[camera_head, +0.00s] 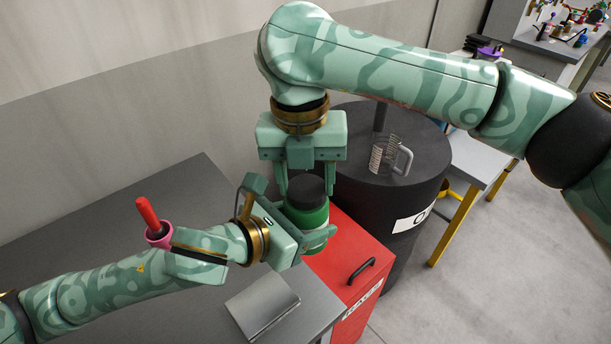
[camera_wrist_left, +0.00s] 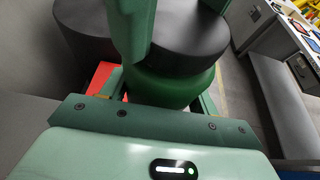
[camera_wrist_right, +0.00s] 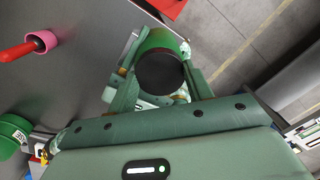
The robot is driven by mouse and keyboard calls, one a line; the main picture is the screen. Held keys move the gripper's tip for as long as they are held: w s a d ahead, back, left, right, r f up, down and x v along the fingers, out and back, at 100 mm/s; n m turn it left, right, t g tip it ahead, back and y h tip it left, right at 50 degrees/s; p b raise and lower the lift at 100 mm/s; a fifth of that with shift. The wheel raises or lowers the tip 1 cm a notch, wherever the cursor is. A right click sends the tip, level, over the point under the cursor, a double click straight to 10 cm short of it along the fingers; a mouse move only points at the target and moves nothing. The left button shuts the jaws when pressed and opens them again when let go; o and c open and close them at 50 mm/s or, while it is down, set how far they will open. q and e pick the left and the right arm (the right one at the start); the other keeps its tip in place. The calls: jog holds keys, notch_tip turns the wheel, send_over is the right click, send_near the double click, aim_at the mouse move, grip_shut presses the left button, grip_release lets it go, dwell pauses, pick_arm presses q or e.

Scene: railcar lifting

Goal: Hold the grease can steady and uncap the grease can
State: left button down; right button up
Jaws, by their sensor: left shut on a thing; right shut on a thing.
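The grease can (camera_head: 308,217) is a green round can with a black cap (camera_head: 306,188). It stands upright near the middle of the head view. My left gripper (camera_head: 305,222) comes in from the left and is shut on the green body; in the left wrist view the body (camera_wrist_left: 172,88) sits between its fingers. My right gripper (camera_head: 307,184) points down from above and is shut on the black cap. In the right wrist view the cap (camera_wrist_right: 160,72) is between its fingers. The cap still sits on the can. The can's underside is hidden.
A grey table (camera_head: 60,225) carries a pink cup (camera_head: 158,233) with a red handle (camera_head: 147,211) and a flat grey piece (camera_head: 262,304). A red cabinet (camera_head: 338,268) stands beside it.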

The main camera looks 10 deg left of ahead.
pick_arm(q)
jog(key=shift+s, duration=0.1)
pick_arm(e)
jog(key=shift+w+d+r, duration=0.1)
jog(key=shift+w+r, duration=0.05)
jog(key=shift+w, duration=0.05)
jog(key=shift+s+r, duration=0.15)
jog(key=shift+r, duration=0.8)
jog(key=shift+r, duration=0.1)
